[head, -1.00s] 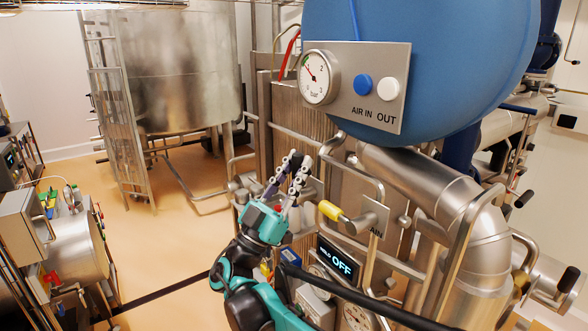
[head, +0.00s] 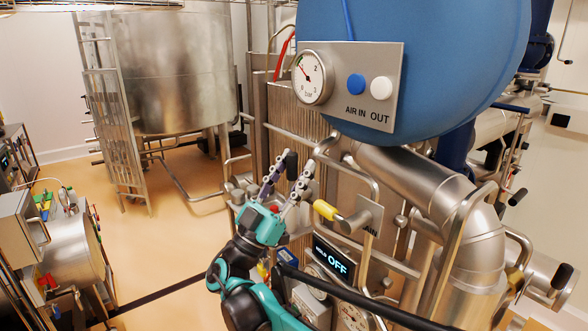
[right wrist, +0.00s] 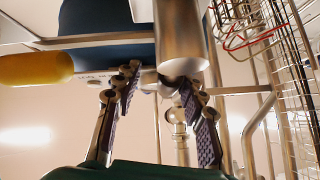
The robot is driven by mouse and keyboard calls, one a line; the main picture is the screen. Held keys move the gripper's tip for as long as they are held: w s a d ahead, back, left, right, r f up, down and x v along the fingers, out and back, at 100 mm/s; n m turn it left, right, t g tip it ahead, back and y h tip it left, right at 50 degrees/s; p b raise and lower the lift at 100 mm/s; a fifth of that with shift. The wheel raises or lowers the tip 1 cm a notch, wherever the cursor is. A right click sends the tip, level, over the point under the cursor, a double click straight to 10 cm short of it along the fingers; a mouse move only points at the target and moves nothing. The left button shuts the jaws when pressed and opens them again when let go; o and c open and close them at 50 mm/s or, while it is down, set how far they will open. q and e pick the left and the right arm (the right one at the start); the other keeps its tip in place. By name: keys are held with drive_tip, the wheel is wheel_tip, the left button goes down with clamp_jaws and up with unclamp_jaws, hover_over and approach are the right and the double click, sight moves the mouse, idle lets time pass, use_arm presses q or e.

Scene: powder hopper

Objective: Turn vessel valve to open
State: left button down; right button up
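My right gripper (head: 285,168) is open and empty, fingers pointing up and spread apart. I cannot tell which handle is the vessel valve. My left gripper is out of view.
A blue tank (head: 430,60) hangs above, with a gauge panel (head: 385,65). A display reading OFF (head: 333,262) is below the yellow handle. Thick steel pipes (head: 430,190) crowd the right. Open floor (head: 150,235) lies to the left.

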drive_tip(key=v, duration=0.7)
drive_tip(key=shift+f, duration=0.2)
drive_tip(key=shift+s+a, duration=0.1)
drive_tip(key=shift+a, duration=0.05)
